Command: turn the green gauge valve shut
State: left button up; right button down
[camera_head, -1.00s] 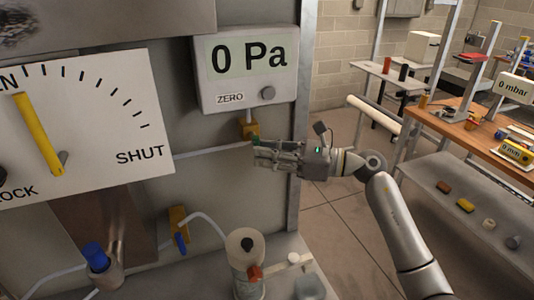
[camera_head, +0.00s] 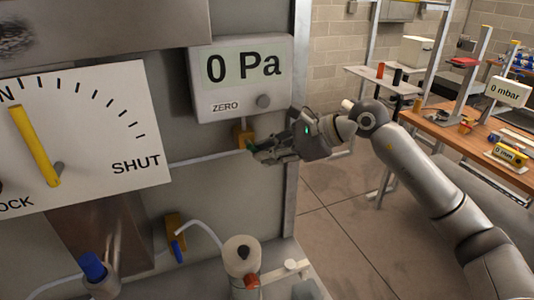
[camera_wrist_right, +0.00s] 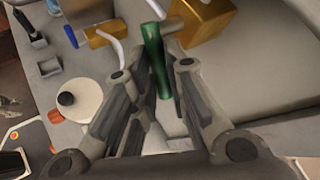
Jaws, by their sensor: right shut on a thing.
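The green gauge valve handle (camera_wrist_right: 155,60) shows in the right wrist view, between the fingers of my right gripper (camera_wrist_right: 162,85). It joins a brass valve body (camera_wrist_right: 200,25). In the head view the brass body (camera_head: 240,136) sits below the 0 Pa gauge (camera_head: 242,75), on the pipe, and only a small bit of green shows at the fingertips. My right gripper (camera_head: 262,152) comes in from the right and is shut on the handle. Its fingers hide most of the handle. My left gripper is not in view.
A dial board (camera_head: 100,140) with a yellow pointer stands at the left. A blue-handled valve (camera_head: 176,245) and a white cylinder (camera_head: 242,258) are below. A wooden workbench (camera_head: 460,135) stands at the right, with open floor between.

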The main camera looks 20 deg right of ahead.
jog(key=shift+a+r+n+g+h+p, duration=0.1)
jog(key=shift+r+n+h+p, duration=0.35)
jog(key=shift+h, duration=0.85)
jog(key=shift+d+r+n+g+h+p, duration=0.1)
jog(key=shift+r+n+h, duration=0.5)
jog(key=shift+h, duration=0.7)
jog(key=shift+a+r+n+g+h+p, duration=0.1)
jog(key=shift+r+n+h+p, duration=0.3)
jog(key=shift+h, duration=0.9)
jog(key=shift+r, duration=0.1)
jog(key=c, duration=1.5)
grip_release()
jog(key=shift+o, duration=0.2)
jog(key=v, duration=1.2)
jog(key=shift+a, duration=0.2)
